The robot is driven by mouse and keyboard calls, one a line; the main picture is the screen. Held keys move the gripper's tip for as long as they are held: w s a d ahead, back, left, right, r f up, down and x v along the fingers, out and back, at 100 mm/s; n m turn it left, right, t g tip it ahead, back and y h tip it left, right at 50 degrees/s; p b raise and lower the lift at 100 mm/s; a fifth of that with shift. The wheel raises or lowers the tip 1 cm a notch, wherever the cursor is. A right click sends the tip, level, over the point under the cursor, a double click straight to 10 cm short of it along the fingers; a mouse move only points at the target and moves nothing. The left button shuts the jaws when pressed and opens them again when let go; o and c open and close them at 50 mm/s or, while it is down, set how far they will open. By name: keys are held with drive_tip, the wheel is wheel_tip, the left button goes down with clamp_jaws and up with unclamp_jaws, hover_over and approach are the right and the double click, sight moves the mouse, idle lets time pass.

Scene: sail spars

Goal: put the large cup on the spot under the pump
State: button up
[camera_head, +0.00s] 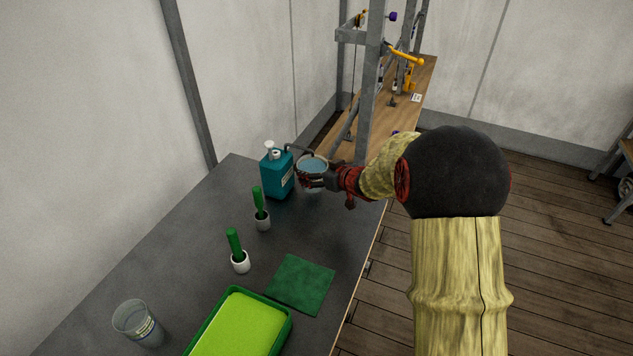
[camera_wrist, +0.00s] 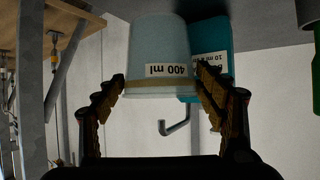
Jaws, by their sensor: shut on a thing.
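A clear, bluish cup (camera_head: 313,164) is in my gripper (camera_head: 308,182), right beside the teal pump bottle (camera_head: 277,176). In the wrist view, which is upside down, the cup (camera_wrist: 158,45) carries a "400 ml" label and stands upright between the two fingers of my gripper (camera_wrist: 165,84). The pump's bent spout (camera_wrist: 175,127) shows beyond and above the cup's rim. The pump bottle (camera_wrist: 208,50) is partly hidden behind the cup there. I cannot tell whether the cup's base touches the table. The spot under the pump is hidden.
Two white pots with green handles (camera_head: 261,215) (camera_head: 239,255) stand nearer on the dark table (camera_head: 190,240). A green cloth (camera_head: 301,284), a green tray (camera_head: 238,326) and another clear cup (camera_head: 137,322) are at the front. Metal posts (camera_head: 368,90) stand behind my gripper.

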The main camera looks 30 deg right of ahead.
sight(320, 180)
drive_tip(key=shift+f+b, duration=0.95)
drive_tip(key=shift+f, duration=0.7)
drive_tip(key=shift+f, duration=0.1)
drive_tip(key=o, duration=1.6)
drive_tip(key=shift+f, duration=0.1)
